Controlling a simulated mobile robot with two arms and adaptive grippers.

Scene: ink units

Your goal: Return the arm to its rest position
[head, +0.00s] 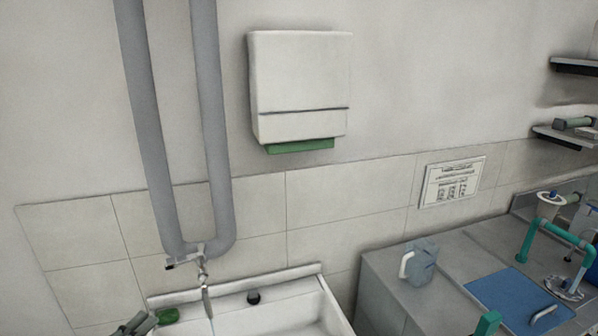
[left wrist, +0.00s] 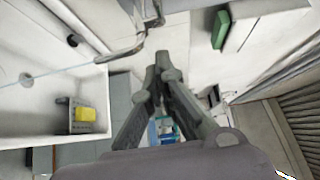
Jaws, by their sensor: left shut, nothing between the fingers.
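My left gripper (head: 138,322) shows at the bottom left edge of the head view, beside the white sink (head: 310,283). In the left wrist view its two dark fingers (left wrist: 158,62) come together at the tips, with nothing held between them. The tap (left wrist: 128,45) shows beyond the fingertips in that view, with a thin pale stream running from it to the left. The rest of my left arm is mostly out of the head view. My right gripper is in neither view.
Grey pipes (head: 210,130) stand above the tap, with a white dispenser (head: 300,85) to their right. A jug (head: 422,262) and blue board (head: 510,298) occupy the right counter.

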